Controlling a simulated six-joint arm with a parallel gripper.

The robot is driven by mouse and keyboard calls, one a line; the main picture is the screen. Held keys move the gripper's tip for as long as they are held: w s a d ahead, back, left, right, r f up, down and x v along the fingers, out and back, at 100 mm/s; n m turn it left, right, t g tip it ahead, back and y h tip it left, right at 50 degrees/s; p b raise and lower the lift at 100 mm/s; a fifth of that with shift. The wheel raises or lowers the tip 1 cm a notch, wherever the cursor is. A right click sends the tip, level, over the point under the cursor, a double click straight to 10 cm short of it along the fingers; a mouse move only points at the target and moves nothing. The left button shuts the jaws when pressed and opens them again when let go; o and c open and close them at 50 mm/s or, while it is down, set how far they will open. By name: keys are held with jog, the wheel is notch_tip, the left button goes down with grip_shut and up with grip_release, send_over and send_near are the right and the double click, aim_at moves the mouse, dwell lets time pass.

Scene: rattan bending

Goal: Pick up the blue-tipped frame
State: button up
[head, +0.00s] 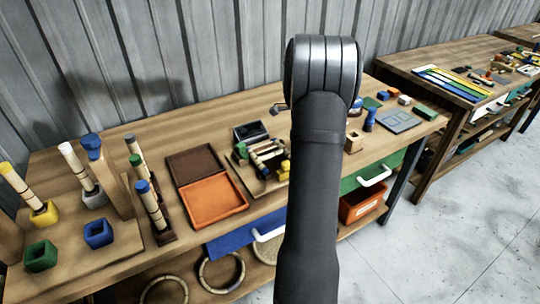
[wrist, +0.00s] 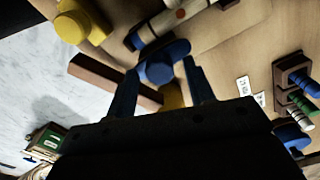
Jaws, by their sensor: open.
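In the wrist view, a blue rounded tip (wrist: 156,72) lies in line with the gap between the fingers of my gripper (wrist: 163,88). It joins a blue part that runs up and right; whether this belongs to the blue-tipped frame I cannot tell. The two fingers stand apart, one on each side of the tip, with no grip on it visible. A yellow piece (wrist: 173,97) shows beyond the gap. In the head view my arm hides the gripper and whatever is under it. A wooden piece with a blue top (head: 90,141) stands at the left of the bench.
An orange and brown open case (head: 213,203) lies mid-bench. Beside it, a tray of mixed parts (head: 258,184) sits left of my arm. Upright rods, one blue-tipped (head: 142,187), stand at the left near blue and green blocks.

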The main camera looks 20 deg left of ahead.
jog(key=shift+c, duration=0.6)
jog(key=s+a+r+n+t+h, duration=0.2)
jog(key=s+a+r+n, duration=0.3)
jog(key=a+r, duration=0.75)
jog(key=m, duration=0.1)
send_over(270, 154)
jog(key=a, duration=0.2)
jog(key=f, duration=1.1)
jog(key=shift+s+d+f, duration=0.2)
jog(key=shift+s+f, duration=0.1)
jog(key=shift+s, duration=0.05)
jog(key=shift+d+x, duration=0.1)
jog(key=shift+x, duration=1.25)
jog(key=shift+d+x, duration=0.15)
jog(key=shift+x, duration=1.2)
jog(key=shift+f, duration=0.25)
